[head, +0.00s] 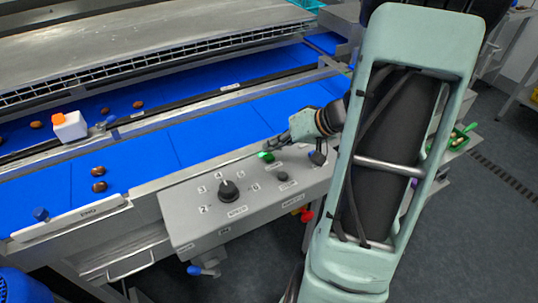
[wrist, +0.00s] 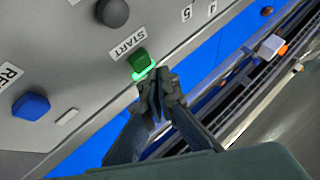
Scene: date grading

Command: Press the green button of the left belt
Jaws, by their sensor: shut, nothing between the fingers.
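The green button (head: 267,156) sits on the sloped grey control panel (head: 200,225), beside the blue belt. In the wrist view the green button (wrist: 138,60) stands next to a START label, with a bright green ring at its lower edge. My gripper (head: 272,146) is shut and empty. In the wrist view its fingertips (wrist: 158,84) are right beside the button, at its lower right, overlapping the ring. I cannot tell whether they touch it. The fingers do not hide the button's face.
A black rotary dial (head: 229,190) with number labels and a small dark knob (head: 283,176) share the panel. A blue button (wrist: 30,106) shows in the wrist view. Brown dates (head: 98,186) and a white box with an orange top (head: 69,126) are at the blue belts (head: 200,138).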

